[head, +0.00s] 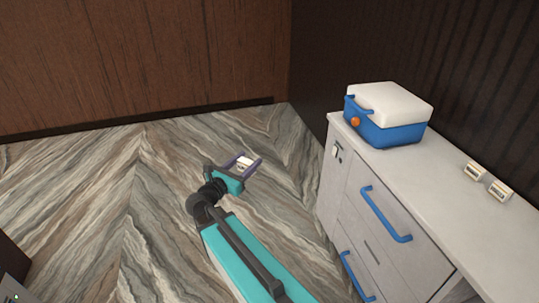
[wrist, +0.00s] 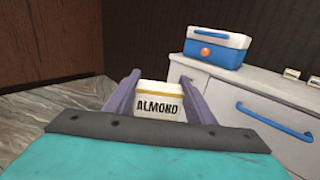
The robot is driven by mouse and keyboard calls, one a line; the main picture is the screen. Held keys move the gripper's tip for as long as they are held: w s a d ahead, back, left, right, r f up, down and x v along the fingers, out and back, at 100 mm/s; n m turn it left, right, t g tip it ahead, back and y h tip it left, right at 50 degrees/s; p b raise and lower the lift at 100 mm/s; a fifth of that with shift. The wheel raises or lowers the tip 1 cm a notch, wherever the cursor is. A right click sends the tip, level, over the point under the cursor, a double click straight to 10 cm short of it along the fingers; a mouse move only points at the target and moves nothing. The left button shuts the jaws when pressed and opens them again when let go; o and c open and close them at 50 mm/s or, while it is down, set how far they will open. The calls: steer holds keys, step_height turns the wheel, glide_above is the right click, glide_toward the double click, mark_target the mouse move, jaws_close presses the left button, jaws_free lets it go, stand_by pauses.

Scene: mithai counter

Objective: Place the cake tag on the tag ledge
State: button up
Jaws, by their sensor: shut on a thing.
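My gripper (head: 247,161) is shut on a small white tag (head: 243,164), held over open floor to the left of the counter. In the wrist view the tag (wrist: 160,101) sits between the two purple fingers of my gripper (wrist: 157,95). It reads "ALMOND" in black and has a yellow line near its top. It looks upright there. Two similar small tags, a farther one (head: 474,171) and a nearer one (head: 499,190), stand on the counter top at the right. Their lettering is too small to read. I cannot tell which surface is the tag ledge.
A grey counter (head: 455,205) with blue-handled drawers runs along the dark wall at right. A blue box with a white lid (head: 385,130) stands at its far end. A small black-and-white fitting (head: 337,152) is on the counter's end.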

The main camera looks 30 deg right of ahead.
steer(key=s+a+n+t+y, duration=0.1)
steer(key=s+a+n+t, duration=0.1)
steer(key=a, duration=1.5)
steer(key=shift+s+a+f+t+y, duration=0.15)
steer(key=shift+a+f+t+y, duration=0.1)
steer(key=shift+a+t+y, duration=0.15)
steer(key=shift+d, duration=0.1)
